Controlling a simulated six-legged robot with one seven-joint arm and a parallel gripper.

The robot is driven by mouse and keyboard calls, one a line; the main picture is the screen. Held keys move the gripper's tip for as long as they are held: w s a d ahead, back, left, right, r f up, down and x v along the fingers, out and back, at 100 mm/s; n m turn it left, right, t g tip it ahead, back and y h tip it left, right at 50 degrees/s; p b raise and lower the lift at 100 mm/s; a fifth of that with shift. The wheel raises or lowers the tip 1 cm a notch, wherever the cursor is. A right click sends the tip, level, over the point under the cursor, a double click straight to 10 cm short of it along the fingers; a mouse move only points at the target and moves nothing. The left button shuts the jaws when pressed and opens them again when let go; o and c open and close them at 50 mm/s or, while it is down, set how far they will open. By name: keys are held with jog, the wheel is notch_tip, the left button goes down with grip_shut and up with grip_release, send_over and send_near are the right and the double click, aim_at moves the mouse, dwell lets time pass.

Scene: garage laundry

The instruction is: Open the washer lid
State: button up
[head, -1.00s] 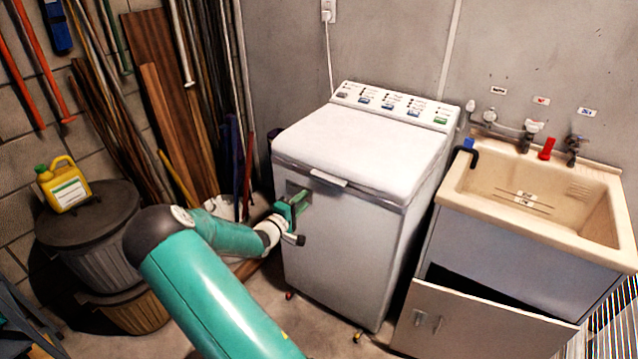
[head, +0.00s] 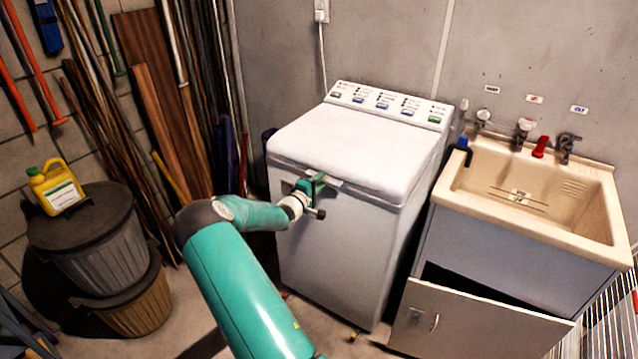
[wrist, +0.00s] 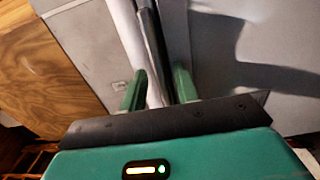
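The washer (head: 335,255) is a pale top-loader against the wall. Its white lid (head: 345,145) lies flat and looks closed. A small light handle tab (head: 333,182) sticks out at the middle of the lid's front edge, partly hidden by my gripper. My gripper (head: 316,184) is at this front edge, just left of the tab's visible end. In the wrist view, the two green fingers (wrist: 158,90) stand apart, with a pale strip and dark seam running between them. They look open around the strip; contact with it cannot be made out.
A beige sink (head: 540,190) on a cabinet stands close at the right, its cabinet door (head: 470,320) hanging ajar. Lidded bins (head: 95,245) with a yellow jug (head: 56,187) on top stand at the left. Planks and poles (head: 150,130) lean behind. Some floor shows before the washer.

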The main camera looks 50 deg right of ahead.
grip_shut()
jog(key=shift+r, duration=0.15)
